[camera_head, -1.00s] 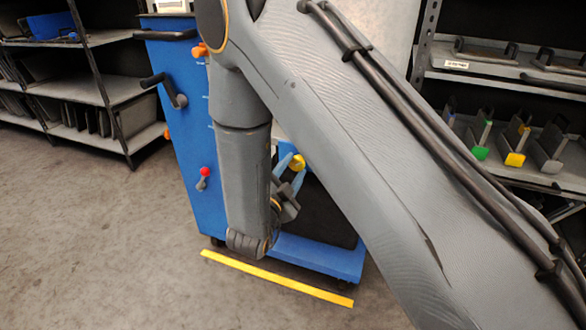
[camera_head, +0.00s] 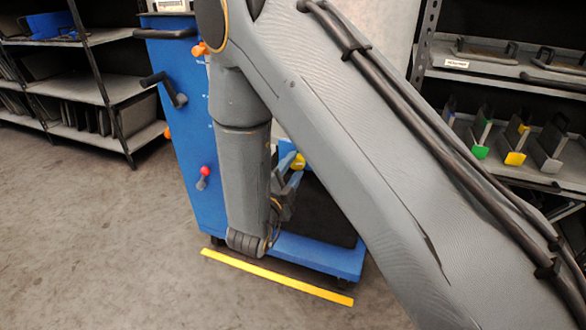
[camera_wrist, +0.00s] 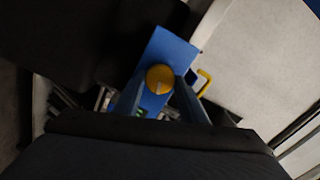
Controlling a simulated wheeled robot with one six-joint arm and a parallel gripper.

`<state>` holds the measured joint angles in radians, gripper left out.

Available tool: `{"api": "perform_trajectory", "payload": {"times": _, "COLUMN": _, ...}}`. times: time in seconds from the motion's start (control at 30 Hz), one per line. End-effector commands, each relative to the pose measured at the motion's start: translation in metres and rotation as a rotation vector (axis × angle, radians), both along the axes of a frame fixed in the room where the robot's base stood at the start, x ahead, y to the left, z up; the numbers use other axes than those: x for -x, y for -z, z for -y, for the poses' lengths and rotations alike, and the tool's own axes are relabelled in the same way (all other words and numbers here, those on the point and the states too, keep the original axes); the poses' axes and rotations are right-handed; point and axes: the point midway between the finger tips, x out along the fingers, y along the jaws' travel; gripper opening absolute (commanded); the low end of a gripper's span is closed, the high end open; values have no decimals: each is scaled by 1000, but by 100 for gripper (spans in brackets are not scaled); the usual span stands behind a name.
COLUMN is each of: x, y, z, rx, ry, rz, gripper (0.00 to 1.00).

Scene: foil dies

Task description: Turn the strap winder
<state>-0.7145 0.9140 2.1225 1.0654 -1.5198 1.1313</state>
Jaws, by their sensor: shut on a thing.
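The strap winder appears as a round yellow knob (camera_wrist: 160,79) on a blue block (camera_wrist: 173,50) in the wrist view. My gripper (camera_wrist: 161,86) has one finger on each side of the knob and is shut on it. In the head view my gripper (camera_head: 291,180) is low behind my forearm, at the blue cart (camera_head: 180,120). Only a small yellow part of the knob (camera_head: 299,161) shows there. My arm hides much of the cart's middle.
On the cart are a black crank handle (camera_head: 165,90), a red-tipped lever (camera_head: 204,174) and an orange knob (camera_head: 200,49). A yellow floor strip (camera_head: 275,277) lies in front. Shelves stand left and right. The floor at left is clear.

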Motion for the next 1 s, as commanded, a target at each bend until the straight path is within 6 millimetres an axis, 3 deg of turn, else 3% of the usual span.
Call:
{"api": "perform_trajectory", "payload": {"times": 0.13, "x": 0, "y": 0, "z": -1, "rx": 1, "ry": -2, "rz": -1, "gripper": 15}}
{"api": "perform_trajectory", "payload": {"times": 0.17, "x": 0, "y": 0, "z": -1, "rx": 1, "ry": -2, "rz": -1, "gripper": 42}}
{"api": "perform_trajectory", "payload": {"times": 0.27, "x": 0, "y": 0, "z": -1, "rx": 1, "ry": -1, "rz": -1, "gripper": 56}}
{"api": "perform_trajectory", "payload": {"times": 0.63, "x": 6, "y": 0, "z": -3, "rx": 2, "ry": -2, "rz": -1, "gripper": 56}}
{"api": "perform_trajectory", "payload": {"times": 1.0, "x": 58, "y": 0, "z": -23, "rx": 3, "ry": -5, "rz": -2, "gripper": 56}}
